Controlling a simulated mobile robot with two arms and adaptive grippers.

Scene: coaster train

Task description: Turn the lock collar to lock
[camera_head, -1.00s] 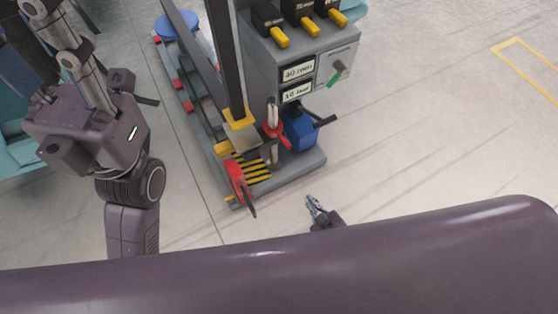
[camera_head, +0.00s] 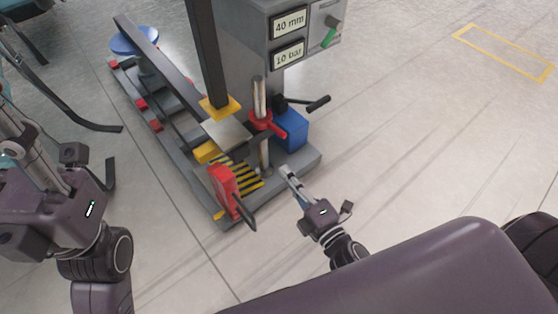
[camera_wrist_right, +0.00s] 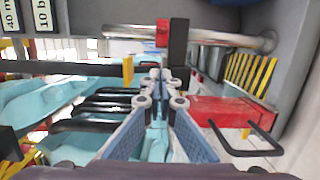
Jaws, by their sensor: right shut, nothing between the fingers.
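The red lock collar (camera_head: 260,123) sits around an upright metal post (camera_head: 264,155) on the grey machine. Its red handle (camera_head: 280,132) points to the lower right. In the right wrist view the collar (camera_wrist_right: 162,33) shows on the post beyond the fingertips, with a black block beside it. My right gripper (camera_head: 287,173) is shut and empty, to the lower right of the post and apart from the collar. Its fingertips (camera_wrist_right: 160,76) meet in the wrist view. My left gripper (camera_head: 25,150) is cut off at the left edge, with its fingertips out of sight.
A red block with a black handle (camera_head: 222,183) stands at the base's front, beside a striped plate (camera_head: 247,178). A blue box (camera_head: 292,130) and a black lever (camera_head: 318,103) are right of the post. Panels read 40 mm and 10 bar.

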